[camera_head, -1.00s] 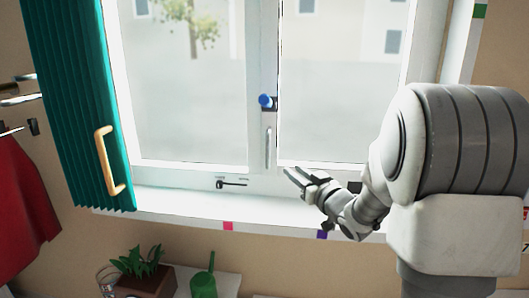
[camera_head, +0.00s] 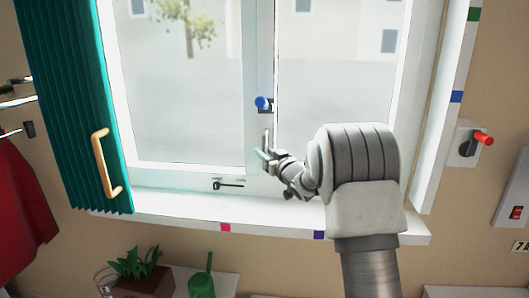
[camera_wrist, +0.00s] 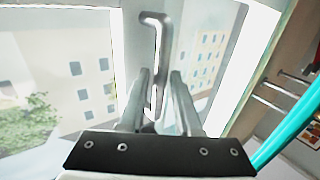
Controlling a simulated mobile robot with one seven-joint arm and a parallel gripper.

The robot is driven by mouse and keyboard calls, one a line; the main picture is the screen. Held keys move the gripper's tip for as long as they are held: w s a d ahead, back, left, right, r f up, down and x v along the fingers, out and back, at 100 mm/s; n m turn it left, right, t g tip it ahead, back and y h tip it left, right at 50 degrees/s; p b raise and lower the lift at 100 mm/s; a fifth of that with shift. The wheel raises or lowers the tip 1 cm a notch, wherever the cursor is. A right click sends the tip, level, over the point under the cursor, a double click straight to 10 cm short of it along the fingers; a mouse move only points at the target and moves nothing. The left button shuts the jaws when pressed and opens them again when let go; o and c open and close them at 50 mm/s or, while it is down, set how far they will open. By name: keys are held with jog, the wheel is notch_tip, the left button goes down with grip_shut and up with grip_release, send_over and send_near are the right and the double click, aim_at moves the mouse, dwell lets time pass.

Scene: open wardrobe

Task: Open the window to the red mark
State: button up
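The white-framed window (camera_head: 258,180) fills the upper middle of the head view and looks shut. A pinkish-red mark (camera_head: 225,227) is on the front edge of the sill. My gripper (camera_head: 263,154) is at the handle's lower end. In the wrist view, my gripper (camera_wrist: 161,75) is open, with the handle (camera_wrist: 158,40) running between its two fingers. Whether either finger touches the handle, I cannot tell.
A purple mark (camera_head: 319,235) is further right on the sill. Green (camera_head: 474,14) and blue (camera_head: 456,97) marks are on the right frame. A small latch (camera_head: 229,184) is on the lower frame.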

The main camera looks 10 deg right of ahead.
jog(key=shift+w+a, duration=0.1)
jog(key=shift+w, duration=0.15)
grip_shut()
dwell(1.4)
